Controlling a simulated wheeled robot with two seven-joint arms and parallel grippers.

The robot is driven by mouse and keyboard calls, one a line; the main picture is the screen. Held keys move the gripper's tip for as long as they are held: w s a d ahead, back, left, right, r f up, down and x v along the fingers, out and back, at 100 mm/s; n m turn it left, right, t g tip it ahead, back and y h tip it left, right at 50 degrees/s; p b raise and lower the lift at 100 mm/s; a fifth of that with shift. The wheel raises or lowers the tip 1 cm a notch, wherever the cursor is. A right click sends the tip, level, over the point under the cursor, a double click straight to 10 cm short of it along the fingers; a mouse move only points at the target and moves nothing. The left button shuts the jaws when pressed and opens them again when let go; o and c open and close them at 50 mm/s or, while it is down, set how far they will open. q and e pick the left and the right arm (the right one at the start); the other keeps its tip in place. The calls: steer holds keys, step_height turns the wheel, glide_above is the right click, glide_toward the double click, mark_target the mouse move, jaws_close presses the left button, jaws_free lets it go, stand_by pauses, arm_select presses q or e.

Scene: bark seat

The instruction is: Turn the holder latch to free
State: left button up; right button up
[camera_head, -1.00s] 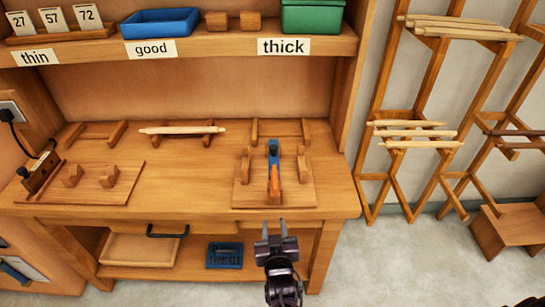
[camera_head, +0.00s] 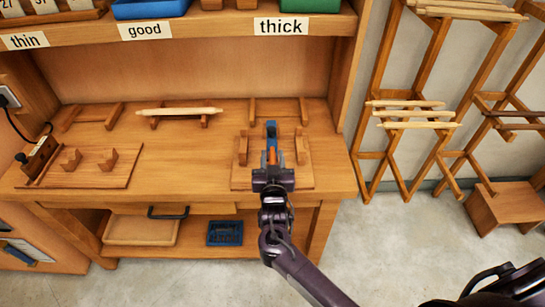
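The holder (camera_head: 243,150) is a wooden board with upright wooden blocks at the right of the bench. A blue piece (camera_head: 271,130) with an orange part (camera_head: 272,156), seemingly the latch, stands between the blocks and points away from me. My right gripper (camera_head: 272,166) is over the near end of the orange part and hides it. Whether its fingers touch or close on the orange part I cannot tell. My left gripper is not in view.
A pale stick (camera_head: 180,111) lies on a wooden rest at the back of the bench (camera_head: 190,165). A second board with blocks (camera_head: 105,165) is at the left. The shelf (camera_head: 225,27) overhangs the back. The middle of the bench is clear.

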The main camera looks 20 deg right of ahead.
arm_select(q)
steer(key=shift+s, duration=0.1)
arm_select(e)
steer(key=shift+c, duration=0.2)
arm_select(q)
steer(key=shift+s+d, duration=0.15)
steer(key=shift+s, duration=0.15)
arm_select(e)
jaws_close()
